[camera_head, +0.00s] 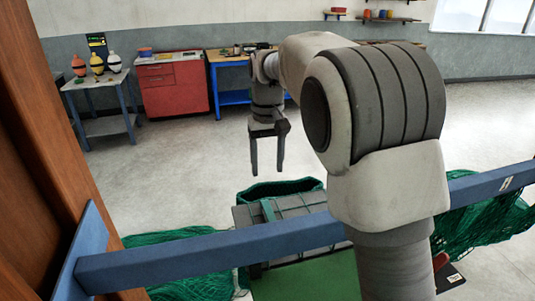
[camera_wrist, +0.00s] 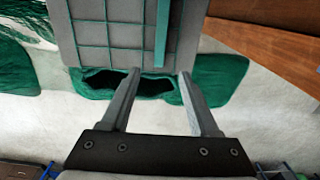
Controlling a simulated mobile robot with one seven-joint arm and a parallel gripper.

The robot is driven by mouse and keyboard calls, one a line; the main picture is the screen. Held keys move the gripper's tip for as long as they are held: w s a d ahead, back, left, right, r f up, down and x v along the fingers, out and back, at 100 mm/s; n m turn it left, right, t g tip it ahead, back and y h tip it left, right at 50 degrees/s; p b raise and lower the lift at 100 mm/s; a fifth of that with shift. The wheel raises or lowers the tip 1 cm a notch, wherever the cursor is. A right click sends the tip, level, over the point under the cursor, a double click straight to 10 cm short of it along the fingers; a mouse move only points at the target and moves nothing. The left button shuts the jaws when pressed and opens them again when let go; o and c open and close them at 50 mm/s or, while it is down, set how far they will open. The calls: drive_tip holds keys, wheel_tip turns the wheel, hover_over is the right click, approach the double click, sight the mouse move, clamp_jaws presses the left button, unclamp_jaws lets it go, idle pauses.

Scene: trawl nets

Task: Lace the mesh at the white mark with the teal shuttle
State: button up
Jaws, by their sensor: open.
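My gripper (camera_head: 266,172) hangs pointing down, open and empty, above the far edge of a grey panel (camera_head: 243,217). In the wrist view its fingers (camera_wrist: 160,75) are apart, with the dark opening of a green net (camera_wrist: 98,84) between and beyond them. Green mesh lines cross the grey panel (camera_wrist: 125,25). A flat teal strip (camera_wrist: 162,32) lies along the panel; it also shows in the head view (camera_head: 268,210). It may be the shuttle, but I cannot be sure. No white mark is clear on the mesh.
A blue rail (camera_head: 200,257) crosses in front, with a small white patch (camera_head: 507,183) at its right. Green netting (camera_head: 180,245) hangs at both sides. A brown wooden post (camera_head: 45,150) stands at left.

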drive_tip(key=shift+r, duration=1.4)
drive_tip(key=shift+d, duration=0.1)
